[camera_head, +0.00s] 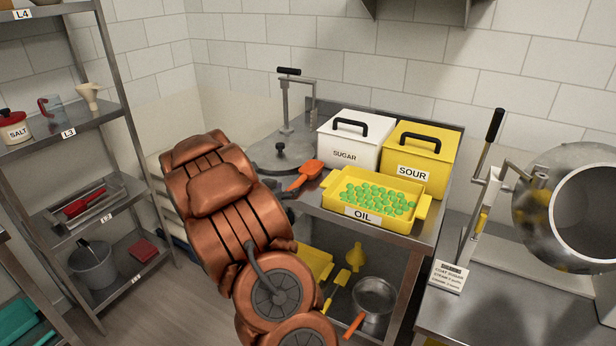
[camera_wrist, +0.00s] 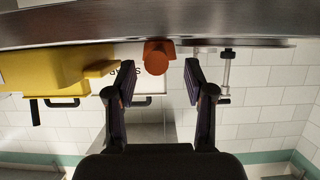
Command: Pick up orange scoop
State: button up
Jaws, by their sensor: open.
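The orange scoop (camera_head: 308,173) lies on the steel table, left of the yellow OIL tray (camera_head: 423,209) and in front of the white SUGAR bin (camera_head: 345,156). Its handle end points toward my arm. In the wrist view, which is upside down, the scoop (camera_wrist: 157,57) shows end-on between the lines of my fingers, just beyond the tips. My gripper (camera_wrist: 159,78) is open, with nothing between its fingers. In the head view my arm hides most of the gripper, and only dark parts show near the scoop's handle end.
Green gummies fill the OIL tray. A yellow SOUR bin (camera_head: 416,164) stands behind it. A steel clamp-like stand (camera_head: 285,110) is left of SUGAR. A shelf rack (camera_head: 130,165) is at left. A steel drum (camera_head: 570,208) is at right.

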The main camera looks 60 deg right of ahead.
aim_at(304, 179)
jog(key=x, duration=0.2)
jog(key=shift+s+d+p, duration=0.2)
jog(key=shift+d+p, duration=0.15)
jog(key=shift+d, duration=0.1)
jog(key=shift+x, duration=0.9)
jog(key=shift+w, duration=0.1)
grip_shut()
